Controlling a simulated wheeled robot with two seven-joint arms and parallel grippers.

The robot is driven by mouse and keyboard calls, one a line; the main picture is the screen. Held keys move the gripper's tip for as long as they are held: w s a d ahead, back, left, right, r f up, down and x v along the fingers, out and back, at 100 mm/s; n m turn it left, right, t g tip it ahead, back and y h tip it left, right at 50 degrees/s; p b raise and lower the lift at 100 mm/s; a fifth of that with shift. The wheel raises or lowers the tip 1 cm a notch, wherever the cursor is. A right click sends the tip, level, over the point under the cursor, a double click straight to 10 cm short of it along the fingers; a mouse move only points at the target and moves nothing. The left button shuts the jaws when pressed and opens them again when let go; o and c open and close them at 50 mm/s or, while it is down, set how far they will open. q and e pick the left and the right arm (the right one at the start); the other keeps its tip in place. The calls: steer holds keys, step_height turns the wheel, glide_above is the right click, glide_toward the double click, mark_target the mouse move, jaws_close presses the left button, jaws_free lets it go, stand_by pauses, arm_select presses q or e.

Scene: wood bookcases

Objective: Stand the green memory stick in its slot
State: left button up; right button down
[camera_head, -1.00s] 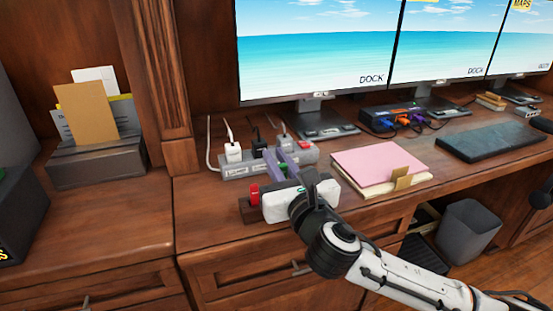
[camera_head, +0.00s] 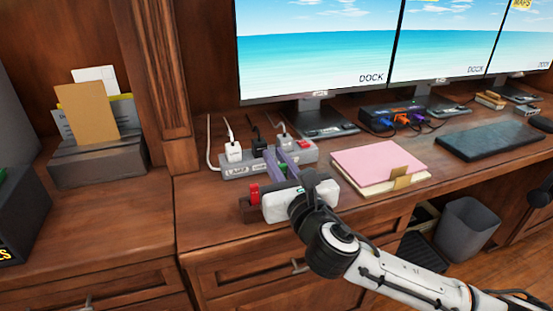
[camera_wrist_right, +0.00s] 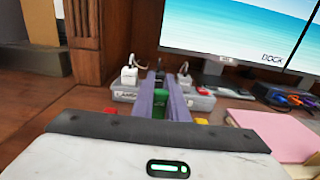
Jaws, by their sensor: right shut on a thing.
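The green memory stick (camera_wrist_right: 160,103) shows in the right wrist view, upright between the two purple-grey fingers. My right gripper (camera_head: 281,160) is shut on it, above a dark wooden block (camera_head: 247,213) at the desk's front edge. The gripper body covers most of the block, so the slot and the stick's lower end are hidden. I cannot tell whether the stick touches the block. My left gripper is not in view.
A grey power strip (camera_head: 240,165) with plugs lies just behind the fingers. A pink notebook (camera_head: 378,164) lies to the right. Monitors (camera_head: 318,50) stand at the back, beside a dock with cables (camera_head: 385,116). The desk at left (camera_head: 205,205) is clear.

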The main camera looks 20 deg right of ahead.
arm_select(q)
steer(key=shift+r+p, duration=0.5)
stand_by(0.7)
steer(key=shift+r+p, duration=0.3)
steer(key=shift+p, duration=0.05)
